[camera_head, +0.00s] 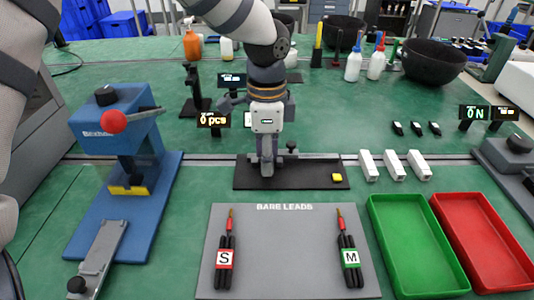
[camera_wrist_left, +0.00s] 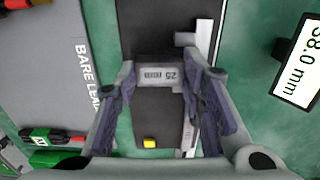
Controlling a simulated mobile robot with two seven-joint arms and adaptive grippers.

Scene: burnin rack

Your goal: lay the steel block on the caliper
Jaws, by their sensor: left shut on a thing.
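My left gripper (camera_head: 267,168) points straight down over the dark plate (camera_head: 235,174) of the caliper. In the left wrist view its fingers (camera_wrist_left: 165,88) are shut on the grey steel block (camera_wrist_left: 158,73), which bears a "25" label. The caliper's silver beam (camera_head: 318,158) runs along the back of the plate. In the left wrist view the beam (camera_wrist_left: 204,40) lies just right of the block. I cannot tell whether the block touches the plate or the caliper. In the head view the fingers mostly hide the block. My right gripper is not in view.
A yellow piece (camera_head: 337,178) sits on the plate's right end. A grey "BARE LEADS" board (camera_head: 275,255) lies in front, with a green tray (camera_head: 420,245) and red tray (camera_head: 490,245) to its right. A blue press (camera_head: 125,165) stands left. White blocks (camera_head: 393,166) lie right of the plate.

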